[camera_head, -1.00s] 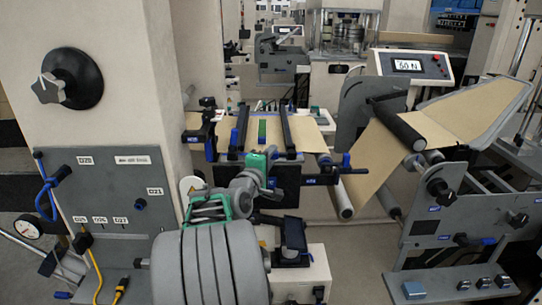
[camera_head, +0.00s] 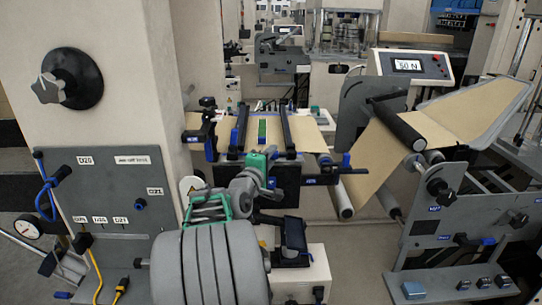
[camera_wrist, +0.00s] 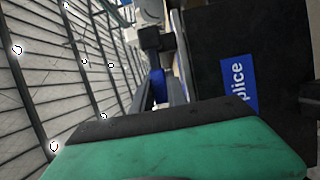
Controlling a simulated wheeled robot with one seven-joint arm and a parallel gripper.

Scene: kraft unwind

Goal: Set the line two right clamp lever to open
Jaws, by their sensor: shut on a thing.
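The line two splice table (camera_head: 302,140) carries brown paper and two dark clamp bars, a left one (camera_head: 240,128) and a right one (camera_head: 287,128). The left bar has a blue lever (camera_head: 233,138) at its near end. In the wrist view a green finger (camera_wrist: 180,150) fills the bottom. A blue part (camera_wrist: 158,85) shows beyond it, beside a dark panel with a blue label (camera_wrist: 238,83).
A paper roller stand (camera_head: 440,210) is at the right, with a display (camera_head: 407,65) reading 50 N behind it. A grey panel (camera_head: 105,195) with a black knob (camera_head: 70,78) above it is at the left. A black-and-blue fitting (camera_head: 325,162) sits at the table's right edge.

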